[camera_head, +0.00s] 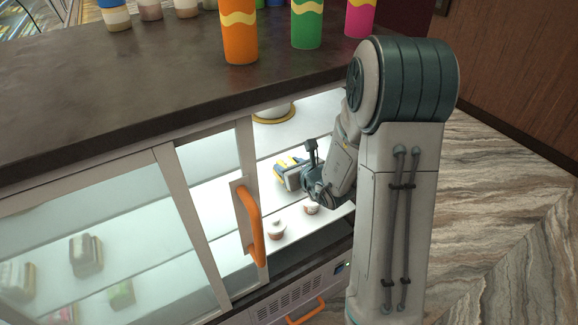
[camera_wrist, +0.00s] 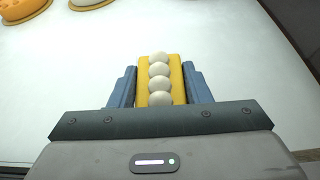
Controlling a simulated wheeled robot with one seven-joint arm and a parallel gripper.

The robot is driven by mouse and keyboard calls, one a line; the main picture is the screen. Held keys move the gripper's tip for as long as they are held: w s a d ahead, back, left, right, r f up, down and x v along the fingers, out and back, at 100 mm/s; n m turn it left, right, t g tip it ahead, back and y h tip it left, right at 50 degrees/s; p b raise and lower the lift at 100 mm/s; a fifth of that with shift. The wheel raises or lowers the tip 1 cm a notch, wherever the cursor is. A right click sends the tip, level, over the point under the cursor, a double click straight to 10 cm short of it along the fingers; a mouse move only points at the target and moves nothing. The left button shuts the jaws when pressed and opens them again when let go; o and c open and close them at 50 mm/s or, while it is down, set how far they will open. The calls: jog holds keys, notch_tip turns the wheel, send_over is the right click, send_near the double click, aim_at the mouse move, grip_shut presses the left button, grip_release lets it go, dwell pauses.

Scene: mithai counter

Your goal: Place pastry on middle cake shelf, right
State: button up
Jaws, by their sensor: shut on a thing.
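The pastry (camera_wrist: 160,80) is a yellow block with a row of several white balls on top. My gripper (camera_wrist: 160,90) is shut on it, with a blue finger on each side, in the wrist view. In the head view my gripper (camera_head: 291,173) reaches through the open right side of the glass display case, and the pastry shows only in part there. The pastry is over a white shelf (camera_head: 270,150) of the case, which also shows in the wrist view (camera_wrist: 90,60). I cannot tell whether the pastry touches the shelf.
An orange-handled sliding door (camera_head: 250,222) stands left of my arm. Small cups (camera_head: 276,229) sit on a lower shelf. A cake (camera_head: 273,112) stands further back; two round cakes (camera_wrist: 22,10) show at the wrist view's top left. The dark countertop (camera_head: 150,75) lies above.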

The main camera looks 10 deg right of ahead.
jog(key=shift+f, duration=0.3)
jog(key=o, duration=1.1)
jog(key=shift+r, duration=0.1)
